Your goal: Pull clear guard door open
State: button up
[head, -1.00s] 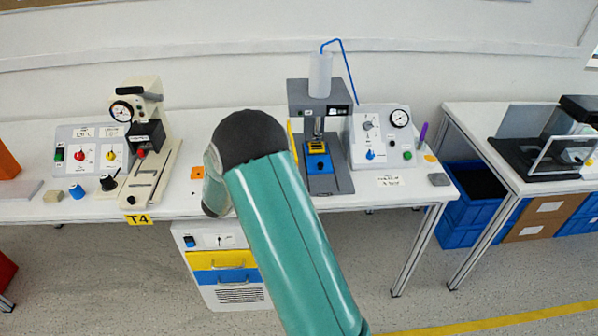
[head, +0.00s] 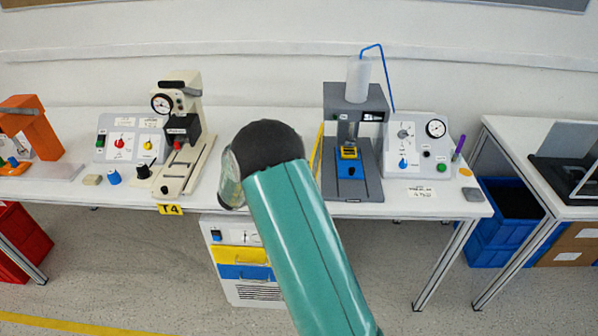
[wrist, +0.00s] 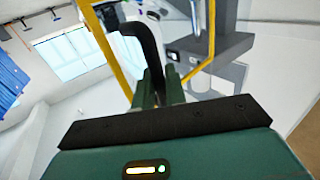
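The clear guard door has a yellow frame (head: 316,148) and shows nearly edge-on at the left side of the grey press (head: 368,181) in the head view, swung out from its front. In the wrist view the yellow frame (wrist: 107,48) runs down both sides of a curved black handle (wrist: 148,42). My gripper (wrist: 160,85) has its two green fingers close together on the lower end of this handle.
A blue fixture (head: 350,168) sits in the press. A control box with a gauge (head: 417,143) stands to its right. A beige press (head: 183,135) and another control panel (head: 128,138) stand at left.

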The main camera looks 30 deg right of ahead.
jog(key=shift+o, duration=0.2)
jog(key=a, duration=1.3)
jog(key=shift+w+a, duration=0.15)
jog(key=shift+a, duration=0.15)
